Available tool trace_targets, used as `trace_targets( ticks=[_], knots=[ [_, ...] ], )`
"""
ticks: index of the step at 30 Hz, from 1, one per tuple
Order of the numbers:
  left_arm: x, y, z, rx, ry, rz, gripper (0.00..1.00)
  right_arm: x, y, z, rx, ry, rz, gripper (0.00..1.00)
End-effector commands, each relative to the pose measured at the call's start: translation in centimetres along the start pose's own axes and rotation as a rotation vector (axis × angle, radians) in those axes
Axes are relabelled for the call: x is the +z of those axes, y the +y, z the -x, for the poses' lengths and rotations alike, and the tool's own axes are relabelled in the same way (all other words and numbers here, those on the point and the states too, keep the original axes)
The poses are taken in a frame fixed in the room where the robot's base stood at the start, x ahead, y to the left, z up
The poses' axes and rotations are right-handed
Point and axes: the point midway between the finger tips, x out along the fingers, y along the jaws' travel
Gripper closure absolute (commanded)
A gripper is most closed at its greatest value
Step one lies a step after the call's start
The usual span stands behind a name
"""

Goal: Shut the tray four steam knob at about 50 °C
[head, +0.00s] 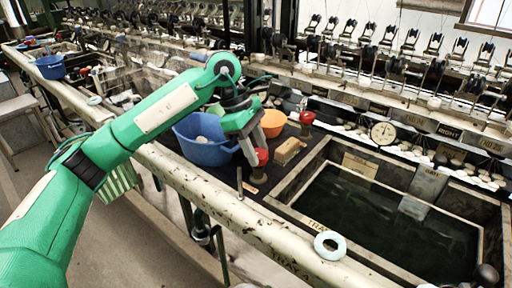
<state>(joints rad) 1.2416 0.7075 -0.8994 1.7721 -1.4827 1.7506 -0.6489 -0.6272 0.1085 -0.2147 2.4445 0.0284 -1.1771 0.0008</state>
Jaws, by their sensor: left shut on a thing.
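A second red knob (307,118) stands farther back, apart from the gripper. I cannot read which knob is for steam. A round dial gauge (383,132) sits on the basin's back edge; its reading is too small to tell. Lettering on the basin's front rim (330,232) begins with "TRAY". My right gripper is out of view.
A blue tub (205,150) stands close behind the gripper, with an orange bowl (273,122) and a brush-like block (290,151) beside it. Reeling machinery lines the back.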

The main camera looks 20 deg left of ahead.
Motion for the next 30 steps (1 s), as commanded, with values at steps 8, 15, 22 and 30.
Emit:
trace_targets(
  ticks=[8, 15, 22, 30],
  knots=[
    [0.0, 0.0, 0.1, 0.002, 0.0, -0.001, 0.38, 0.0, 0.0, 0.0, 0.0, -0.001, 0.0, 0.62],
    [0.0, 0.0, 0.2, 0.002, 0.0, 0.0, 0.38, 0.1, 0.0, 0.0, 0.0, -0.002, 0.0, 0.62],
    [0.1, 0.0, 3.2, 0.005, -0.001, 0.0, 0.38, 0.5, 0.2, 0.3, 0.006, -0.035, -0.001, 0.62],
    [0.1, 0.1, 9.5, 0.005, -0.001, 0.0, 0.38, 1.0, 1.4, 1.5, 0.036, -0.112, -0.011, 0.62]
  ],
)
